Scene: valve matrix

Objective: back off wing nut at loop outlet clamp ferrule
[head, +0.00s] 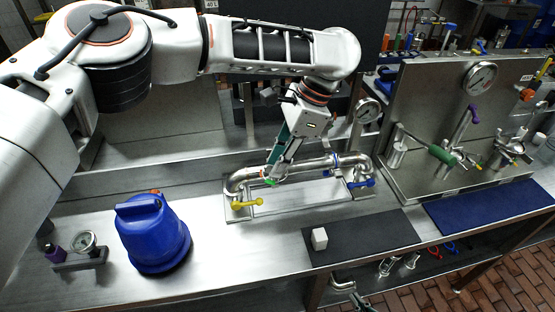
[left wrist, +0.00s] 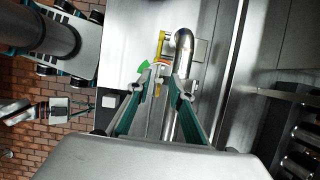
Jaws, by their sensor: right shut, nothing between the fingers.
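The steel pipe loop (head: 300,166) stands on a tray on the counter, with a yellow-handled valve (head: 246,204) at its left end and a blue-handled valve (head: 362,183) at its right. A small green wing nut (head: 270,182) sits at a clamp on the left part of the loop; it also shows in the left wrist view (left wrist: 143,67). My left gripper (head: 272,173) points down at this clamp. Its fingers (left wrist: 162,86) are apart, with the green wing nut just beyond the tips; contact cannot be told. My right gripper (left wrist: 88,106) is shut and empty, off to the side.
A blue jug-like container (head: 152,235) and a small gauge stand (head: 85,245) are on the left of the counter. A white cube (head: 319,239) lies on a dark mat (head: 385,233). A steel panel with a gauge (head: 480,78) and valves rises at the right.

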